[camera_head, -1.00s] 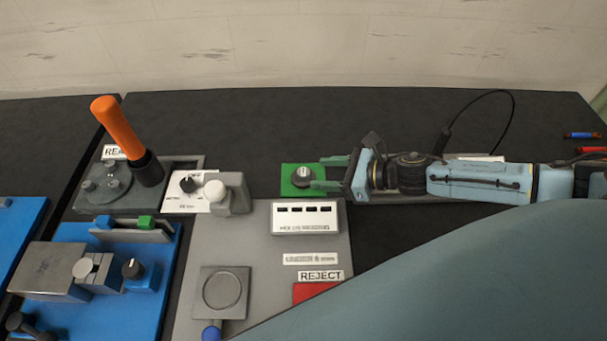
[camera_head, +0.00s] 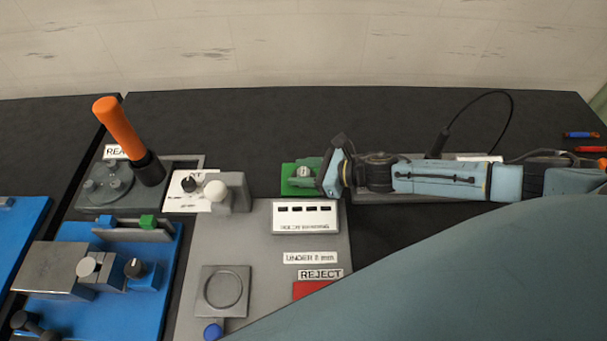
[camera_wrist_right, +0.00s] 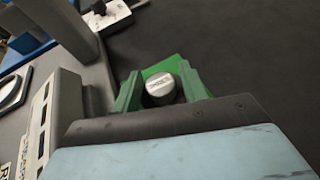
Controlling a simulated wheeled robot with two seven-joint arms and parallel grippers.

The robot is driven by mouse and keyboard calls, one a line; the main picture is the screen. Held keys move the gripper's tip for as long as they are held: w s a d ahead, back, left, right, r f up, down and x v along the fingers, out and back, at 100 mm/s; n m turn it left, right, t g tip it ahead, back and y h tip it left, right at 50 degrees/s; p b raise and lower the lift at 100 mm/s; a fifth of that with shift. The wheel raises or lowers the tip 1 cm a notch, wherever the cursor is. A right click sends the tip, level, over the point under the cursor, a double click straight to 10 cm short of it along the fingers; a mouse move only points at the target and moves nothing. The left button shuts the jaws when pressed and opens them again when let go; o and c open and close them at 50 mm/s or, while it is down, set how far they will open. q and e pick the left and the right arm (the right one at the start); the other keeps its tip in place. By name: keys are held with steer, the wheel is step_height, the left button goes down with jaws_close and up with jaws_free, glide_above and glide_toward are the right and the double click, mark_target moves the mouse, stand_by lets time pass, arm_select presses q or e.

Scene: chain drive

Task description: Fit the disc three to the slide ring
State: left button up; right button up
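A small round silver-topped disc (camera_head: 303,171) sits on a green pad (camera_head: 288,188) at the middle back of the bench. I cannot read a number on it. My right gripper (camera_head: 308,173) reaches it from the right. In the right wrist view the green fingers of the right gripper (camera_wrist_right: 162,86) stand on either side of the disc (camera_wrist_right: 160,88), open, with narrow gaps. A grey square plate with a round ring (camera_head: 222,291) lies at the front middle; I cannot tell whether this is the slide ring. My left gripper is not in view.
A white slotted block (camera_head: 306,217) stands just in front of the green pad. A grey block with a white knob (camera_head: 216,191) is to its left. An upright orange handle (camera_head: 118,128) and a blue fixture (camera_head: 142,276) are further left. A red REJECT area (camera_head: 313,290) is at front.

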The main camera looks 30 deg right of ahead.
jaws_close()
steer(key=shift+r, duration=0.1)
